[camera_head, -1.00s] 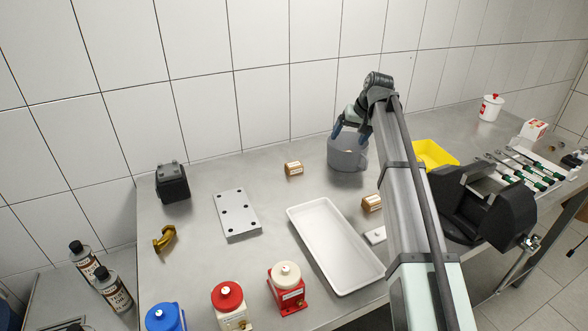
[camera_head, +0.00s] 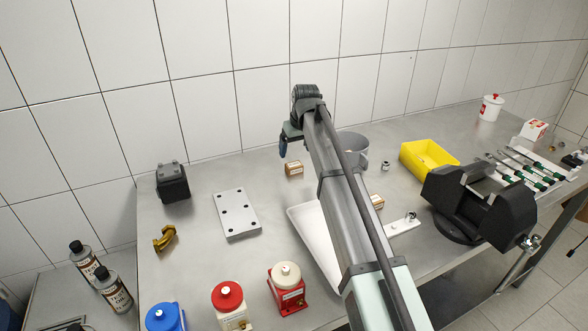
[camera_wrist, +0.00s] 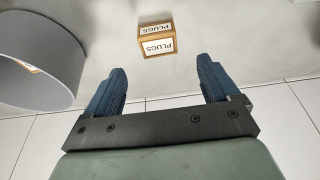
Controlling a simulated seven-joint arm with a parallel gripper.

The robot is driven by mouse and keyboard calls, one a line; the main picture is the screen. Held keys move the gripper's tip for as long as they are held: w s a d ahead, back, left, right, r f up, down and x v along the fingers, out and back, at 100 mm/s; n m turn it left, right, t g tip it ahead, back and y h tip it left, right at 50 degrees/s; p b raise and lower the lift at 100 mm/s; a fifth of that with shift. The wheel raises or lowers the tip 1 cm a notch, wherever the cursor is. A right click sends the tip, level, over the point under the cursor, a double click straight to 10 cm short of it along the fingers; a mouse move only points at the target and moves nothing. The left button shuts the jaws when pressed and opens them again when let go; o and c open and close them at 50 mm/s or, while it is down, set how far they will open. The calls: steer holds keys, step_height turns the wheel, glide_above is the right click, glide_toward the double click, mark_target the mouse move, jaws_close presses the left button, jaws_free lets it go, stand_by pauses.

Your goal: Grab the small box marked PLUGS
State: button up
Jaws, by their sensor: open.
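The small box marked PLUGS (camera_wrist: 167,38) is brown with white labels. It shows near the top middle of the wrist view, its lettering upside down. In the head view a small brown box (camera_head: 294,168) stands on the bench near the back wall, just below my gripper (camera_head: 285,143). In the wrist view my gripper (camera_wrist: 161,90) has its two blue fingers spread wide with nothing between them. The box lies beyond the fingertips, between their lines, and apart from them.
A grey pot (camera_wrist: 40,62) stands left of the fingers in the wrist view; my arm partly hides it in the head view (camera_head: 357,147). Another small brown box (camera_head: 377,202) and a white tray (camera_head: 306,222) are partly behind my arm. A drilled plate (camera_head: 237,213) lies left.

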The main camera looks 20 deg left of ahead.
mark_target(294, 165)
steer(key=x, duration=0.2)
steer(key=shift+a+f, duration=0.1)
steer(key=shift+f, duration=0.15)
steer(key=shift+d+x, duration=0.15)
steer(key=shift+x, duration=0.9)
steer(key=shift+d+x, duration=0.2)
steer(key=shift+x, duration=0.85)
steer(key=shift+s+a+f, duration=0.1)
steer(key=shift+f, duration=0.6)
steer(key=c, duration=1.1)
steer(key=shift+o, duration=0.2)
steer(key=shift+r, duration=0.1)
